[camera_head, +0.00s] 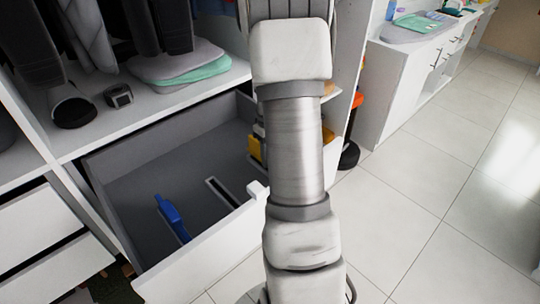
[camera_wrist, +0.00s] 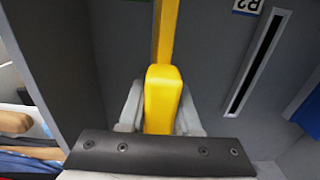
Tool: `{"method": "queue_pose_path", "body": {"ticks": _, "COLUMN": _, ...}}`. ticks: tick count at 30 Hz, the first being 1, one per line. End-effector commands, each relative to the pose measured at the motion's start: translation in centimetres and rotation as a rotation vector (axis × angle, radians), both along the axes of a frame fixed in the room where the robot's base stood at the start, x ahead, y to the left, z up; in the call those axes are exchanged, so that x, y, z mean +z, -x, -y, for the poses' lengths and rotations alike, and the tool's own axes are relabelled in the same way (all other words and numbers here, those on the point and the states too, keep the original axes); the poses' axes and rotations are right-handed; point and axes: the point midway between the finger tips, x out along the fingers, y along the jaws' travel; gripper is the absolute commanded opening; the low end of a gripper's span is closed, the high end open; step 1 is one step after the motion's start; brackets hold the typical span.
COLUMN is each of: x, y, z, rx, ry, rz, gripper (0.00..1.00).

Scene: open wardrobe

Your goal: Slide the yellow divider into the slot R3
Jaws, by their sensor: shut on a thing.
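The yellow divider (camera_wrist: 163,95) is between the two fingers of my gripper (camera_wrist: 160,118) in the wrist view, and the fingers are shut on its thick end. Its thin part runs away from me toward the top of the picture. In the head view only a small yellow piece (camera_head: 255,147) shows beside my arm, inside the open grey drawer (camera_head: 125,185). An empty dark slot (camera_wrist: 257,65) with a label reading R2 (camera_wrist: 248,6) lies to the right of the divider. I cannot see slot R3 or whether the divider's lower edge touches a slot.
A blue divider (camera_head: 172,218) stands in the drawer to the left of the empty slot (camera_head: 221,192). The drawer's white front (camera_head: 205,262) is near me. A grey wall (camera_wrist: 60,60) is close on the left in the wrist view. Folded cloths (camera_head: 180,65) lie on the shelf above.

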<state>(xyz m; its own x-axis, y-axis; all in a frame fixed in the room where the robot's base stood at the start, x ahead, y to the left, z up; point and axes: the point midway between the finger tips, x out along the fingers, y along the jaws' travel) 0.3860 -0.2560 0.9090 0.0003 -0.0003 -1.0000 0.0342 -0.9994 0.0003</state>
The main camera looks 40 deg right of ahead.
Motion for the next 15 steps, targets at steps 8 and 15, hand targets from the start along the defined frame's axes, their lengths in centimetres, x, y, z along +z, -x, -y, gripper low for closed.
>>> {"method": "queue_pose_path", "body": {"ticks": 8, "x": -0.8, "y": 0.0, "z": 0.0, "rx": 0.000, "ry": 0.000, "rz": 0.000, "gripper": 0.00}}
{"method": "queue_pose_path", "body": {"ticks": 15, "x": -1.4, "y": 0.0, "z": 0.0, "rx": 0.000, "ry": 0.000, "rz": 0.000, "gripper": 0.00}}
